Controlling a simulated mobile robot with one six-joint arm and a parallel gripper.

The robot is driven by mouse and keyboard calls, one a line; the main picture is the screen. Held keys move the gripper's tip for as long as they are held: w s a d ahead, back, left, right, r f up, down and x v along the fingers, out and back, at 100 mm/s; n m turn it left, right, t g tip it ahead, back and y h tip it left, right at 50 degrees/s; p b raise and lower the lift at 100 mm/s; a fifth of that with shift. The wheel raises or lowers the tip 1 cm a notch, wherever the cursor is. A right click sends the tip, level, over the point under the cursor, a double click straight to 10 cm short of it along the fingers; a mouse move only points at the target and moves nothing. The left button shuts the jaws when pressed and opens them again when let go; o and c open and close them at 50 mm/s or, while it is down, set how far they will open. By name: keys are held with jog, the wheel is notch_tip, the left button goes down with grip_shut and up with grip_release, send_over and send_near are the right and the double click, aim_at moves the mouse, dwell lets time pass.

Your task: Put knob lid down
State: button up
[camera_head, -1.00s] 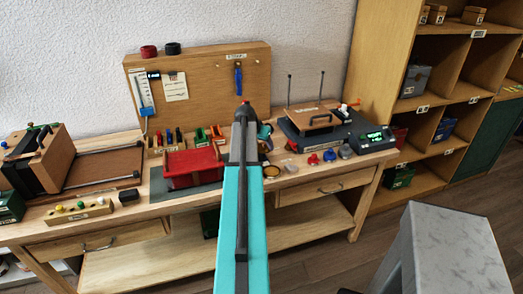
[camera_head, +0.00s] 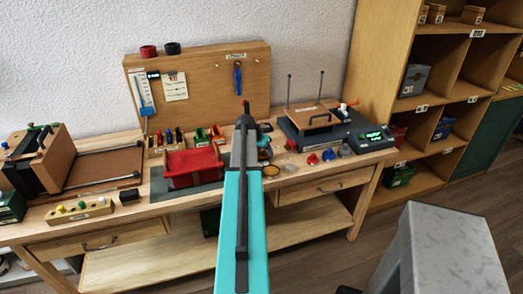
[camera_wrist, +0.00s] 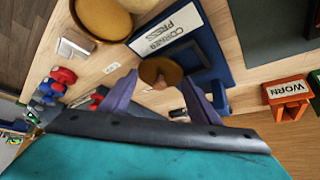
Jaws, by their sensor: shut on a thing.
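The knob lid (camera_wrist: 160,71) is a small brown disc in the wrist view. It sits between the purple-grey fingers of my gripper (camera_wrist: 161,84), which is shut on it; a pinkish part shows just below the disc. The lid appears above the bench, near the blue corner press (camera_wrist: 202,68) with its white label. A larger round tan container (camera_wrist: 103,16) stands at the top left of the wrist view. In the head view my arm hides the gripper and most of what it holds.
A red knobbed piece (camera_head: 312,159) and a grey one (camera_head: 345,151) stand to the right, before a dark machine with a green display (camera_head: 377,136). The bench's front strip is mostly clear.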

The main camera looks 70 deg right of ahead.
jog(key=o, duration=1.1)
jog(key=shift+a, duration=0.1)
jog(key=shift+b+v, duration=1.3)
jog(key=shift+v, duration=4.65)
jog(key=shift+r, duration=0.15)
